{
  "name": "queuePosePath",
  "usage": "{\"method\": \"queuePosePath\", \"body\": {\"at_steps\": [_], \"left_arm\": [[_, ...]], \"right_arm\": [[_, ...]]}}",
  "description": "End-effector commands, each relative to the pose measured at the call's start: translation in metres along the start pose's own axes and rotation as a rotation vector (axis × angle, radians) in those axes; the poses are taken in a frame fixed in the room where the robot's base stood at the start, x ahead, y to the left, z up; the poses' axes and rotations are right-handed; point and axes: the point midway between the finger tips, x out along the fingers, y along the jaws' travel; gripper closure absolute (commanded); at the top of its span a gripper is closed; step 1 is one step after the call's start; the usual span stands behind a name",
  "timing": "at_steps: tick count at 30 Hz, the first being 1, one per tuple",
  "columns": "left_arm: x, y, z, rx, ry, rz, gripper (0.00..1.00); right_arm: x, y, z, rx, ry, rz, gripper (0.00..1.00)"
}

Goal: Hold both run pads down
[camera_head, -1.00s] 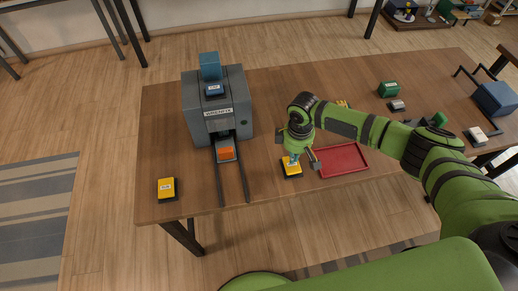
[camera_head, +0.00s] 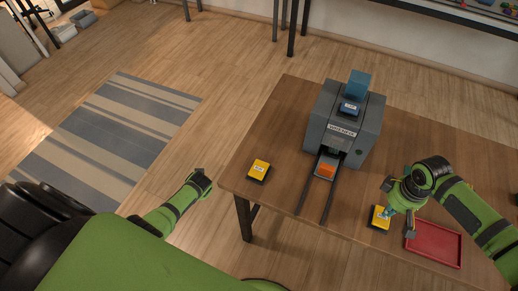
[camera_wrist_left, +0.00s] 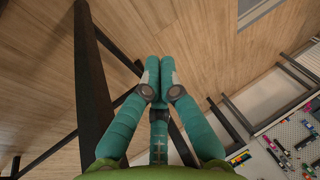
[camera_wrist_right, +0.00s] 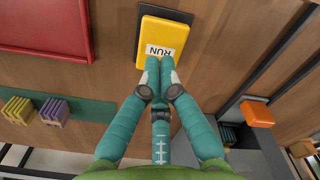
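Two yellow run pads on dark bases lie on the wooden table: the left run pad (camera_head: 259,169) near the left end, and the right run pad (camera_head: 380,217) between the machine and the red tray. My right gripper (camera_head: 388,210) is shut and empty, pointing down at the right pad. In the right wrist view its fingertips (camera_wrist_right: 160,64) overlap the pad's yellow RUN face (camera_wrist_right: 163,34); touching or pressing cannot be told. My left gripper (camera_head: 202,176) is off the table's left end, apart from the left pad. In the left wrist view its fingers (camera_wrist_left: 160,62) are shut, with floor beyond.
A grey machine (camera_head: 366,135) with a blue block on top stands between the pads. Its rails and an orange block (camera_head: 325,171) project toward the front edge. A red tray (camera_head: 434,244) lies right of the right pad. The table around the left pad is clear.

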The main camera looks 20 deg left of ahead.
Motion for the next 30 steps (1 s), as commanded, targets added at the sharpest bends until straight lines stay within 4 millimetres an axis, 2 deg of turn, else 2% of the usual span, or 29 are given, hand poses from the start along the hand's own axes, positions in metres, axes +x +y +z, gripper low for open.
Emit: {"method": "queuePosePath", "body": {"at_steps": [1,6,9,11,15,19,24,27,30], "left_arm": [[-0.011,-0.013,-0.032,-0.028,0.026,-0.021,1.0],[-0.058,-0.038,-0.119,-0.18,0.076,-0.045,1.0],[-0.096,-0.04,-0.166,-0.308,0.089,-0.022,1.0],[-0.122,-0.024,-0.185,-0.411,0.065,0.031,1.0],[-0.176,0.035,-0.192,-0.61,-0.077,0.164,1.0],[-0.219,0.074,-0.184,-0.709,-0.216,0.218,1.0],[-0.254,0.098,-0.168,-0.762,-0.337,0.222,1.0],[-0.261,0.104,-0.163,-0.773,-0.368,0.217,1.0],[-0.26,0.106,-0.16,-0.776,-0.378,0.214,1.0]], "right_arm": [[0.0,0.0,0.0,0.0,0.0,0.0,1.0],[0.0,0.0,0.0,0.0,0.0,0.0,1.0],[0.0,0.0,0.0,0.0,0.0,0.0,1.0],[0.0,0.0,0.0,0.0,0.0,0.0,1.0],[0.0,0.0,0.0,0.0,0.0,0.0,1.0],[0.0,0.0,0.0,0.0,0.0,0.0,1.0],[0.0,0.0,0.0,0.0,0.0,0.0,1.0],[0.0,0.0,0.0,0.0,0.0,0.0,1.0],[0.0,0.0,0.0,0.0,0.0,0.0,1.0]]}}
